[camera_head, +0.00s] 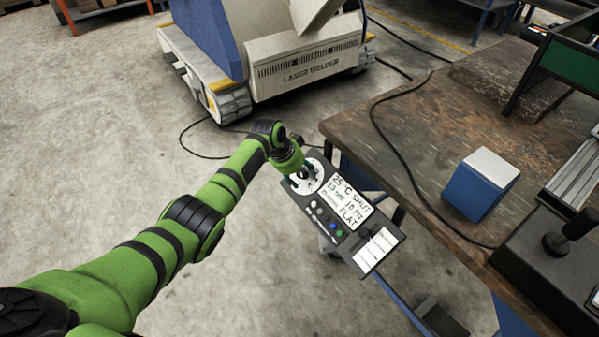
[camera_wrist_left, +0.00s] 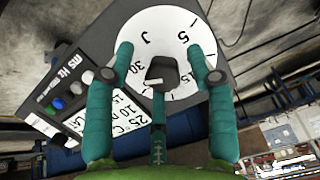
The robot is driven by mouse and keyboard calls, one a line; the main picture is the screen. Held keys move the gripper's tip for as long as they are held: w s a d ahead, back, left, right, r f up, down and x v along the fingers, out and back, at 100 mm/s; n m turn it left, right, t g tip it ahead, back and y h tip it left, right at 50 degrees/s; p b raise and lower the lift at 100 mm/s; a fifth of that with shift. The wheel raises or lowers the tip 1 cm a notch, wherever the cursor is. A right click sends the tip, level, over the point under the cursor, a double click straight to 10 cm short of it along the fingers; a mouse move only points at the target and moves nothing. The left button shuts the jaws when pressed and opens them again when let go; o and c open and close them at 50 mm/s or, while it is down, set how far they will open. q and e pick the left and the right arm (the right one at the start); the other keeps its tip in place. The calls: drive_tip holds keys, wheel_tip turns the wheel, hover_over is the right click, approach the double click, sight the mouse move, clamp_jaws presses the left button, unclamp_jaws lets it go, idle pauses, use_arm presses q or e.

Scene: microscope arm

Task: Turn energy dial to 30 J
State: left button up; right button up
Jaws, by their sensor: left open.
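The energy dial (camera_head: 314,182) is a white disc on a dark control panel (camera_head: 308,209). In the left wrist view the dial (camera_wrist_left: 183,32) shows a J, a 5 and a 30 on its scale. A dark knob (camera_wrist_left: 162,71) sits at its middle, with a small light mark; I cannot tell which value it points to. My left gripper (camera_head: 299,177) is over the dial. In the left wrist view its teal fingers (camera_wrist_left: 158,70) are open, one on each side of the knob and one below it in the picture; contact is unclear. My right gripper is not in view.
A worn table (camera_head: 440,150) with a blue-white box (camera_head: 479,184) and a black cable stands right. A laser welder (camera_head: 305,65) stands behind.

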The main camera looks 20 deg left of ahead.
use_arm(q)
drive_tip(key=shift+r, duration=0.1)
drive_tip(key=shift+a+r, duration=0.15)
drive_tip(key=shift+r, duration=0.4)
drive_tip(key=v, duration=1)
drive_tip(key=shift+s+r, duration=0.25)
drive_tip(key=shift+s, duration=0.1)
drive_tip(key=shift+f, duration=0.15)
